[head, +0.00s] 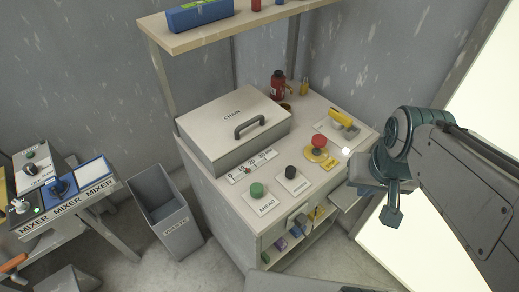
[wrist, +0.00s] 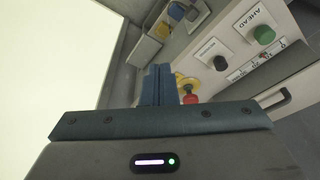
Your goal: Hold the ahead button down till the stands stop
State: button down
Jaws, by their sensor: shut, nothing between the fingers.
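The ahead button is a green round knob (head: 257,189) on a white plate marked AHEAD, at the front left of the console top (head: 218,193). It also shows at the upper right of the wrist view (wrist: 263,35). My gripper (head: 391,214) is shut and empty, off the right side of the console in the head view, well apart from the green button. Its closed fingers show in the wrist view (wrist: 158,84). The black knob (head: 291,172) and red mushroom button (head: 319,142) stand between it and the green button. I cannot make out the stands in either view.
A grey CHAIN box (head: 232,115) covers the back left of the console. A yellow-handled switch (head: 342,117) and red bottle (head: 277,86) stand farther back. A waste bin (head: 161,211) and a mixer bench (head: 69,203) are at left. A shelf (head: 190,36) overhangs the back.

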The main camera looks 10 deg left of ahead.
jog(key=shift+d, duration=0.1)
jog(key=n+g+p, duration=0.2)
jog(key=n+g, duration=0.1)
jog(key=n, duration=0.7)
send_over(262, 188)
jog(key=shift+f, duration=0.2)
notch_tip(262, 188, down, 14)
jog(key=shift+f, duration=0.1)
